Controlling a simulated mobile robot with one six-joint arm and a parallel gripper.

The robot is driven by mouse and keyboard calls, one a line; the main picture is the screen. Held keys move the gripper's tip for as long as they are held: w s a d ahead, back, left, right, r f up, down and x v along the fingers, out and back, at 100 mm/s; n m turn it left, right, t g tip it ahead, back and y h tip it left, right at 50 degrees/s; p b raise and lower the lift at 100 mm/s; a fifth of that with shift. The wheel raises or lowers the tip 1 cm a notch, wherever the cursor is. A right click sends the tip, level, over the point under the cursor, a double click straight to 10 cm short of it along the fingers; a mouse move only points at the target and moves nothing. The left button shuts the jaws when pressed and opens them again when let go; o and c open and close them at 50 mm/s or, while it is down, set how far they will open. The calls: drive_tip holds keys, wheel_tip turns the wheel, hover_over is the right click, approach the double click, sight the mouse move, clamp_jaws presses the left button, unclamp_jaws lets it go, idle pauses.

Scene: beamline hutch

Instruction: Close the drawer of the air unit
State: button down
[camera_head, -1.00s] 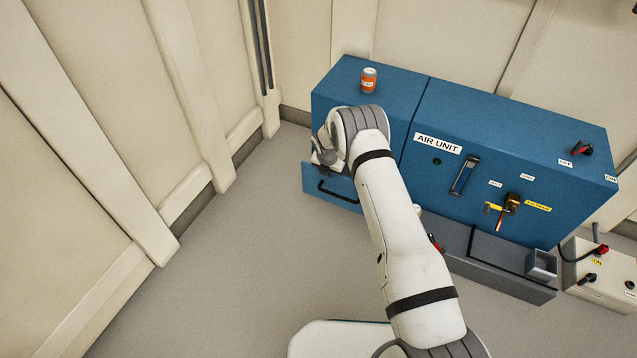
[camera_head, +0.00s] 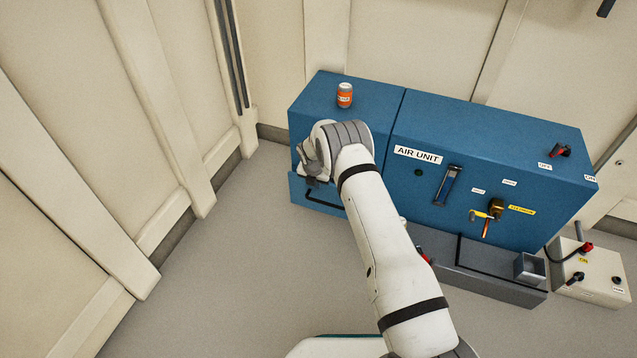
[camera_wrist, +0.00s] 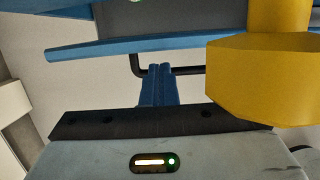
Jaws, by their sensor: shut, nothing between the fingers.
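The blue air unit (camera_head: 430,120) stands against the back wall. Its drawer (camera_head: 318,203) is at the lower left of its front, with a black bar handle (camera_head: 322,197). My gripper (camera_head: 311,182) is shut and empty at the drawer front. In the wrist view its blue fingertips (camera_wrist: 160,70) overlap the handle (camera_wrist: 138,66), below the drawer's blue front edge (camera_wrist: 95,48); contact is unclear.
An orange-labelled can (camera_head: 345,95) stands on top of the unit. A yellow block (camera_wrist: 260,80) fills the wrist view's right. Floor at left is clear.

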drive_tip(key=s+a+r+p, duration=0.2)
drive_tip(key=s+r+p, duration=0.3)
drive_tip(key=r, duration=0.5)
drive_tip(key=d+f+m+t+y+b, duration=0.2)
drive_tip(key=f+t, duration=0.1)
drive_tip(key=f, duration=0.4)
drive_tip(key=d+f+m+t+y+b, duration=0.1)
drive_tip(key=d+f+t+y+b, duration=0.15)
drive_tip(key=f, duration=0.45)
drive_tip(key=s+d+r+m+t+y+b, duration=0.1)
drive_tip(key=s+d+m+t+y+b, duration=0.25)
drive_tip(key=s+d+m+t, duration=0.5)
drive_tip(key=n+b, duration=0.3)
drive_tip(key=b, duration=0.1)
approach(329, 186)
drive_tip(key=w+a, duration=0.1)
drive_tip(key=a, duration=0.2)
drive_tip(key=w, duration=0.1)
drive_tip(key=w+b, duration=0.1)
drive_tip(key=w, duration=0.1)
drive_tip(key=shift+w+d+m+y+b, duration=0.25)
drive_tip(key=shift+w+d+y+b, duration=0.05)
drive_tip(key=shift+d, duration=0.05)
drive_tip(key=shift+w+d+r, duration=0.15)
drive_tip(key=shift+w, duration=0.2)
